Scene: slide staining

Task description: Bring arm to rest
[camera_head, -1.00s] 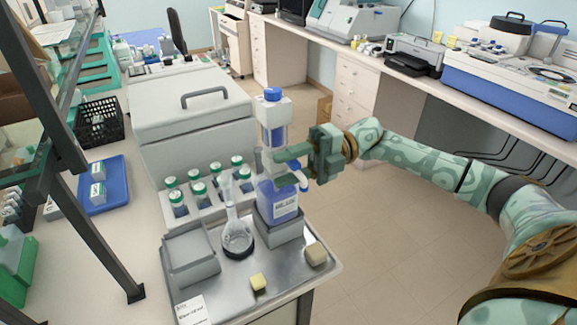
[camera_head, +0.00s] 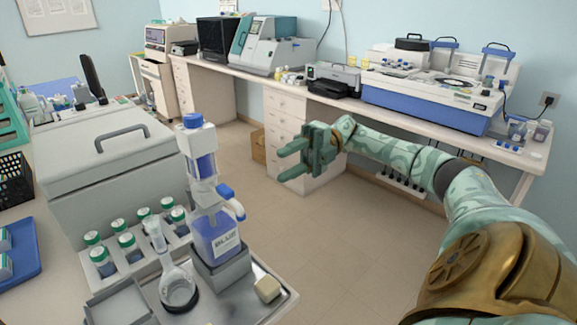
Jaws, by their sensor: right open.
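My right gripper (camera_head: 290,160) is open and empty, with its two green fingers pointing left. It hangs in free air over the floor, right of the blue-labelled dispenser bottle (camera_head: 215,238) and clear of it. The bottle stands upright on a grey block (camera_head: 222,272) on the metal tray (camera_head: 240,312). It has a blue cap and a clear upper part with blue liquid. My right arm (camera_head: 395,155) reaches in from the right. My left gripper is not in view.
A glass flask (camera_head: 177,285) and several green-capped bottles (camera_head: 127,246) stand left of the dispenser. A sponge-like block (camera_head: 267,289) lies at the tray's right. A grey lidded box (camera_head: 110,180) stands behind. The floor (camera_head: 330,240) is open; a bench with instruments (camera_head: 430,105) runs along the back.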

